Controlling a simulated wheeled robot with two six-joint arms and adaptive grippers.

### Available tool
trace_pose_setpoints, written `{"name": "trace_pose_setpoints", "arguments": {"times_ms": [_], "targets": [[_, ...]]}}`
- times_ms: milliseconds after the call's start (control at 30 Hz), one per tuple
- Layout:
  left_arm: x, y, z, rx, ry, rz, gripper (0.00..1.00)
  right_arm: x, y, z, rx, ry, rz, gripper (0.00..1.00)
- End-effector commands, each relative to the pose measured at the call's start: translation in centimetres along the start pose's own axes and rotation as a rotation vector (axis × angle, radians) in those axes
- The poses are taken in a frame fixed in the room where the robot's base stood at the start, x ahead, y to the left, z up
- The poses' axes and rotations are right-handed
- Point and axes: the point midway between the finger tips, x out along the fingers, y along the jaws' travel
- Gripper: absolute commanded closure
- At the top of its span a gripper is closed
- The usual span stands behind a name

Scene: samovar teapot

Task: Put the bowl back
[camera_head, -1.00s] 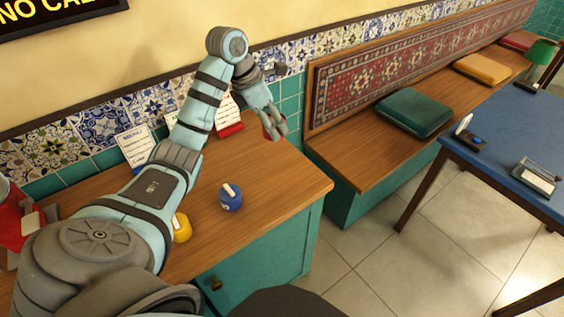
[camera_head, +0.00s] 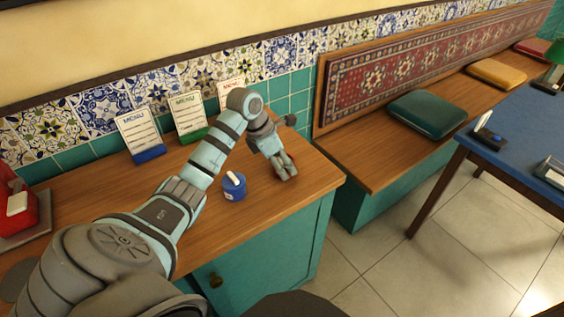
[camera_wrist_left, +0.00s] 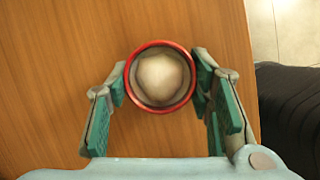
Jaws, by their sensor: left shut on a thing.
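My left gripper (camera_head: 283,172) is low over the right end of the wooden counter (camera_head: 316,172). In the left wrist view the bowl (camera_wrist_left: 161,82) has a red rim and a pale inside, and the two fingers of my left gripper (camera_wrist_left: 160,88) are shut on it from both sides. In the head view only a little red of the bowl shows behind the fingers. I cannot tell whether its base touches the counter. My right gripper is not in view.
A blue sugar pot (camera_head: 234,186) with a white handle stands left of the gripper. Menu cards (camera_head: 187,116) line the wall. A red machine (camera_head: 18,212) is at far left. A bench with a green cushion (camera_head: 427,113) is beyond the counter's right edge.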

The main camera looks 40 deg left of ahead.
Motion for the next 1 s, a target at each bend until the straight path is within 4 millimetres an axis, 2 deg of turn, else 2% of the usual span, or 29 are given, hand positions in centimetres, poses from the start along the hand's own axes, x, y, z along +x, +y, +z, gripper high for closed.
{"name": "trace_pose_setpoints", "arguments": {"times_ms": [33, 67, 167, 433, 567, 667, 900, 1000], "targets": [[0.3, 0.0, -0.1, 0.0, 0.0, 0.0, 0.98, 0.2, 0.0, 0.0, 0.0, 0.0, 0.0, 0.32], [0.2, 0.0, -0.1, 0.0, 0.0, -0.001, 0.48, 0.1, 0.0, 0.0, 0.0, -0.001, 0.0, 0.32], [0.2, 0.0, -0.1, 0.0, 0.0, -0.001, 0.33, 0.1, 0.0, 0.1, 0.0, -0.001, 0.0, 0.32], [0.1, 0.0, -0.1, 0.0, 0.001, -0.001, 0.33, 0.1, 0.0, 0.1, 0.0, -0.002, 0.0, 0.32], [-0.9, 0.0, 0.1, 0.001, 0.0, 0.0, 0.33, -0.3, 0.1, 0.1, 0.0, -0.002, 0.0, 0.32], [-3.1, 0.1, 0.1, 0.002, 0.0, 0.002, 0.33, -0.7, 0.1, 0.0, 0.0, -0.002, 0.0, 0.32], [-9.8, 0.1, 0.1, 0.002, 0.001, 0.003, 0.33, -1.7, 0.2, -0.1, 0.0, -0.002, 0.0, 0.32], [-11.4, 0.0, 0.1, 0.0, 0.0, 0.001, 0.33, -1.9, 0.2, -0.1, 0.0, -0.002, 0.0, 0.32]]}}
